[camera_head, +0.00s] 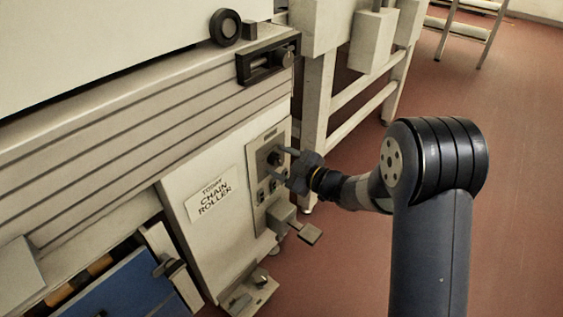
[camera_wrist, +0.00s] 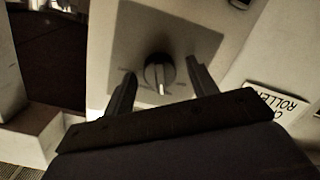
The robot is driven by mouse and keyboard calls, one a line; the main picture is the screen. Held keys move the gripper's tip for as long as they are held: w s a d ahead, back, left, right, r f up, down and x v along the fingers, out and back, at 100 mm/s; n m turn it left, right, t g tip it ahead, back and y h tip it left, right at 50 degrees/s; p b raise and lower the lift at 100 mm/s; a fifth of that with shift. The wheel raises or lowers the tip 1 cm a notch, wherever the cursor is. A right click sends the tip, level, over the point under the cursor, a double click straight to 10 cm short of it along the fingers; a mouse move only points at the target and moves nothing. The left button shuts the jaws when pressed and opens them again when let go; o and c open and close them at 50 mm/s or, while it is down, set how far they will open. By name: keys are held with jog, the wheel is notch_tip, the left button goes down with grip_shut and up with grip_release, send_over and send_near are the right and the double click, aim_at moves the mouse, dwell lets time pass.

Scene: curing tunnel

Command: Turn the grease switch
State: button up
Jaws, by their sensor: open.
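The switch is a dark round knob (camera_wrist: 160,72) with a pale pointer line, on a grey square plate (camera_wrist: 140,40) in the wrist view. In the head view the knob (camera_head: 275,157) sits high on a narrow grey control panel (camera_head: 268,138). My gripper (camera_wrist: 158,82) is open, with one finger on each side of the knob and a visible gap to both. In the head view my gripper (camera_head: 284,162) reaches the panel from the right. Whether the fingertips touch the plate cannot be told. Smaller controls (camera_head: 266,190) show below the knob.
A "CHAIN ROLLER" label (camera_head: 213,194) is on the cabinet left of the panel. A grey box (camera_head: 283,216) with a pedal-like plate (camera_head: 310,233) juts out below. A pale frame leg (camera_head: 316,125) stands behind my gripper. The red floor (camera_head: 530,150) is open at right.

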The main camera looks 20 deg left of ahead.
jog(key=shift+d, duration=0.1)
jog(key=p+v, duration=0.3)
jog(key=v, duration=0.7)
jog(key=shift+d, duration=0.3)
jog(key=shift+s, duration=0.1)
jog(key=b+x, duration=0.3)
jog(key=x, duration=0.8)
jog(key=shift+s, duration=0.1)
jog(key=shift+r, duration=0.1)
